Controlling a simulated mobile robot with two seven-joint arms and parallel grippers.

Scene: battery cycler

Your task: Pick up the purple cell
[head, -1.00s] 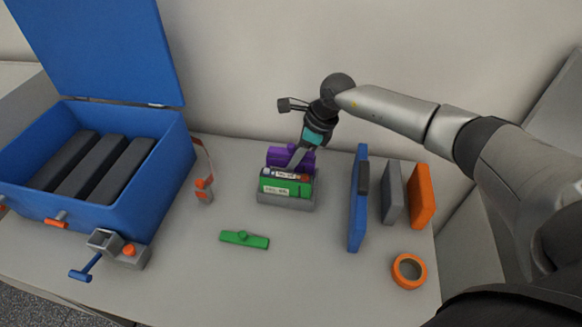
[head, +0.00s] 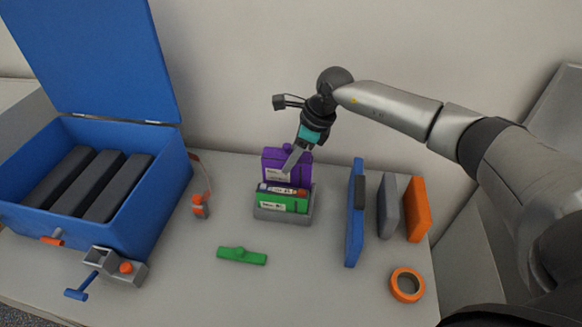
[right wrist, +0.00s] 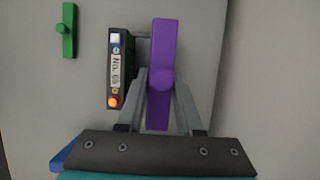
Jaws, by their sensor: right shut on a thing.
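The purple cell (head: 272,166) is upright above the back of a small grey holder (head: 284,218) in the head view. My right gripper (head: 291,165) is shut on the purple cell, with one finger showing across its front face. In the right wrist view the purple cell (right wrist: 162,60) stands between the two fingers of my gripper (right wrist: 159,108). The cell's lower edge is hidden behind the front of the holder in the head view. My left gripper is not in view.
In the holder stand a green labelled front (head: 290,204) and a dark labelled strip. A loose green piece (head: 241,256) lies in front. A blue panel (head: 355,225), grey panel and orange panel stand right. Orange tape (head: 407,271) lies nearby. An open blue case (head: 170,185) stands left.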

